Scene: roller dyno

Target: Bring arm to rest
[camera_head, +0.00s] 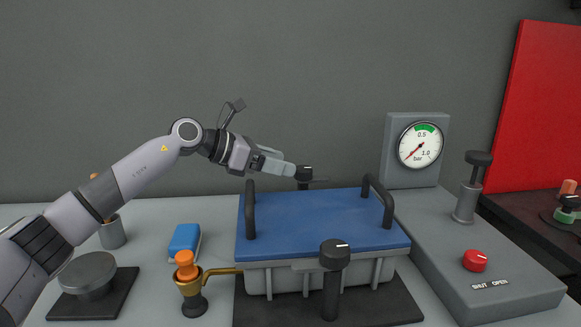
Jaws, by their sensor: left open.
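My left arm comes in from the left, and its gripper (290,169) hangs above the back left part of the blue lid. The gripper is open, with its pale fingers pointing right. The fingertips overlap the rear black knob (305,173) in the picture; I cannot tell whether they touch it. Nothing shows held in the fingers. The blue lid (325,222) lies flat on a grey box (290,277) and has a black handle on each side. A front black knob (334,255) with a white mark stands upright before the box. My right gripper is out of view.
A gauge (420,146) and a grey console with a red button (475,261) and lever (469,187) stand right. A brass part with an orange knob (187,265), a blue block (185,241), a grey cup (112,232) and a round weight (88,274) stand left.

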